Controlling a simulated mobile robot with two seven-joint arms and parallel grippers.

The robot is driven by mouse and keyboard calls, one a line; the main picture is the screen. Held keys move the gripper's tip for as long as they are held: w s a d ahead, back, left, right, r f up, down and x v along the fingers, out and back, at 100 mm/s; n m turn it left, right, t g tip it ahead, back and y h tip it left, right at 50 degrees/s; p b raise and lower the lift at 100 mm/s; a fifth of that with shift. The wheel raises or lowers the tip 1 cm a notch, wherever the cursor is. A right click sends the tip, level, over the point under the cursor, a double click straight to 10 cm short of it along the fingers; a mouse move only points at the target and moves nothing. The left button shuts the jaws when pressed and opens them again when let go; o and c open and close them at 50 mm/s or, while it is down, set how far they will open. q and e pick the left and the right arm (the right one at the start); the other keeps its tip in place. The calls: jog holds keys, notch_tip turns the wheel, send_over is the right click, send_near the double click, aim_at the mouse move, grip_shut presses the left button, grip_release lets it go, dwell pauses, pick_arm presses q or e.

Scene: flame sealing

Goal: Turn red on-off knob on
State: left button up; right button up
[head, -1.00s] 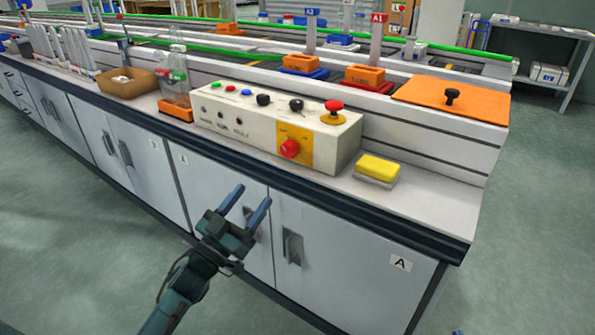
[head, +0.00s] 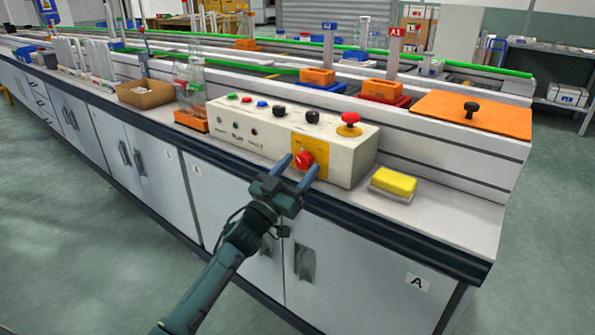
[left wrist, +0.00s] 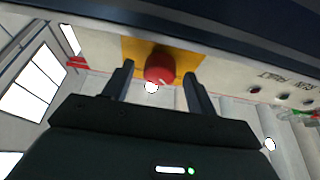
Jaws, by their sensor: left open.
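The red on-off knob (head: 304,160) sits on a yellow plate (head: 318,145) on the front face of a cream control box (head: 350,165). My left gripper (head: 300,166) is open, with its two blue fingers pointing at the box and the knob between their tips in the head view. In the left wrist view the knob (left wrist: 160,67) shows between the open fingers (left wrist: 158,75), with a gap on each side. I cannot tell how far the fingertips are from the plate. My right gripper is not in view.
A red mushroom button (head: 348,124) and several small buttons top the box. A yellow sponge (head: 394,182) lies to its right, and a glass bottle (head: 190,85) stands to its left. The bench's dark front edge (head: 400,238) runs below.

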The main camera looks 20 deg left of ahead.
pick_arm(q)
jog(key=shift+c, duration=0.6)
jog(key=c, duration=0.9)
jog(key=shift+o, duration=0.2)
